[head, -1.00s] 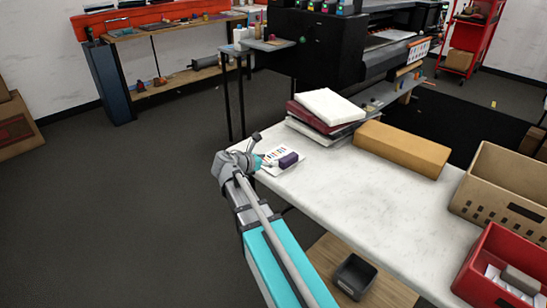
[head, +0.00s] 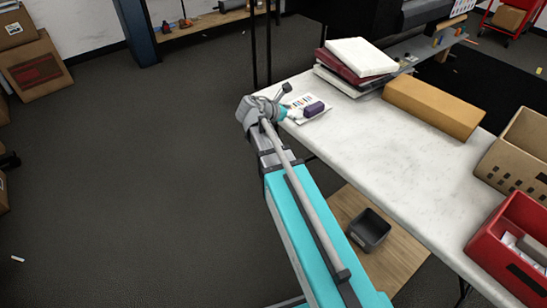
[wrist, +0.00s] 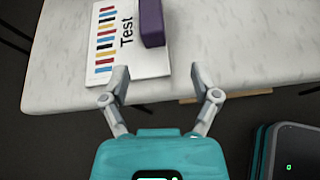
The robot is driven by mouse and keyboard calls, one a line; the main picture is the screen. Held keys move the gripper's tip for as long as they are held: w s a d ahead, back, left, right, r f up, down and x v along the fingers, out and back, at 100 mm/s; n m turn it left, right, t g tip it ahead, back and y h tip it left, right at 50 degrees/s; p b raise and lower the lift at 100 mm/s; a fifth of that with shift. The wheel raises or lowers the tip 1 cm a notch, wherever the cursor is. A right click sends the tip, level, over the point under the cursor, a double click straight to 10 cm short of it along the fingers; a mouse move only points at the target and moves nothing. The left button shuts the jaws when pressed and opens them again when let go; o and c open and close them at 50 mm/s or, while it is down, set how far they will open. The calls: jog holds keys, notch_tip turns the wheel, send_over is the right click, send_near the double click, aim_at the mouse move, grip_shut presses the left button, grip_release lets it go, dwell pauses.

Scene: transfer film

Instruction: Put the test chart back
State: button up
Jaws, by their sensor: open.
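The test chart (head: 301,102) is a white sheet or card with coloured bars, lying flat at the near left corner of the white table. In the wrist view the test chart (wrist: 120,63) shows the word "Test" beside its bars. A purple block (head: 314,109) rests on it; the block also shows in the wrist view (wrist: 152,22). My gripper (wrist: 158,70) is open and empty. Its fingers point toward the table edge, just short of the chart and the block. In the head view my gripper (head: 290,112) is small beside the chart, and its fingers are hard to make out.
On the table (head: 385,145) are a stack of binders or books (head: 352,60), a long tan box (head: 432,105), a cardboard crate (head: 515,155) and a red bin (head: 515,240). A dark bin (head: 370,230) stands on the board below. The table's middle is clear.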

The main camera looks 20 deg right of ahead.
jog(key=s+a+f+m+g+y, duration=0.2)
jog(key=s+a+f+m+y, duration=0.3)
jog(key=m, duration=0.5)
jog(key=s+a+f+m+g+y, duration=0.2)
jog(key=s+a+f+m+y, duration=0.3)
jog(key=s+a+m+y, duration=0.2)
jog(key=s+a+m, duration=0.2)
jog(key=s+m, duration=0.1)
jog(key=s, duration=0.1)
jog(key=shift+s+f, duration=0.15)
jog(key=shift+s, duration=0.15)
notch_tip(320, 180, up, 20)
jog(key=p, duration=2)
jog(key=shift+r, duration=0.2)
